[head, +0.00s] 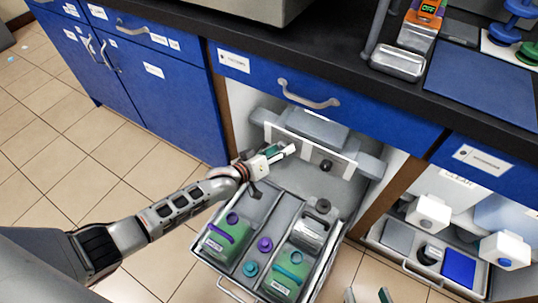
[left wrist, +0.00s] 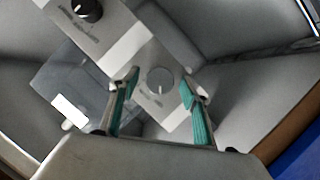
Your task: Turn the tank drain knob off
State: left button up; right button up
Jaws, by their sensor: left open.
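A pale control panel (head: 345,166) is at the back of the open bay under the counter. In the left wrist view the panel carries a grey knob (left wrist: 160,80) with a pale pointer line and a black knob (left wrist: 86,10). Their labels are too blurred to read. The black knob (head: 326,165) also shows in the head view. My left gripper (head: 284,151) is at the panel's left part; it is open, with its teal fingers (left wrist: 160,97) on either side of the grey knob. Contact cannot be told. Two teal-tipped fingers of my right gripper (head: 367,296) show apart at the bottom edge.
A blue drawer front (head: 325,97) with a handle is above the bay. Another tray (head: 398,268) with white-capped vessels stands at the right. The floor at left is clear.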

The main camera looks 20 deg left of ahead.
pick_arm(q)
jog(key=v, duration=1.1)
jog(key=shift+s, duration=0.2)
jog(key=shift+a+r, duration=0.15)
